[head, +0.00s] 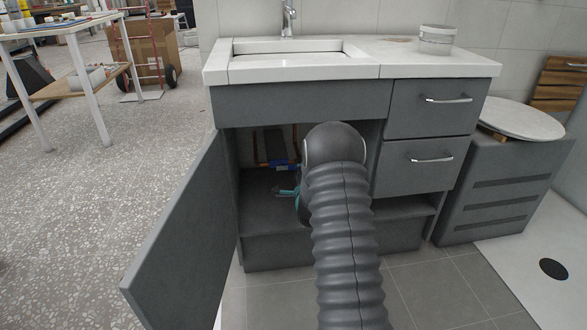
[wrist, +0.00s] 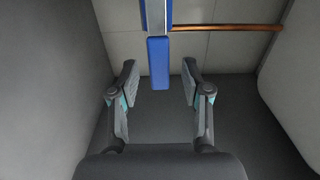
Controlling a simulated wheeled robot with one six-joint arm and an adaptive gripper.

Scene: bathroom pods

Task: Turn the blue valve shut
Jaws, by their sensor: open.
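The blue valve (head: 278,164) sits on a copper pipe inside the open cabinet under the sink. In the wrist view its blue handle (wrist: 158,62) hangs down, with a flat end between and slightly beyond my fingertips. My gripper (wrist: 159,92) is open, with one finger on each side of the handle and a gap on both sides. In the head view, my gripper (head: 288,192) shows partly, its teal parts inside the cabinet; my arm hides the rest. The copper pipe (wrist: 228,28) runs to the right along the back wall.
The cabinet door (head: 185,235) stands open at the left. Drawers (head: 432,108) close off the right side, and the white sink counter (head: 300,66) lies above. The cabinet floor (wrist: 240,115) looks clear. A grey unit (head: 505,185) stands at the right.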

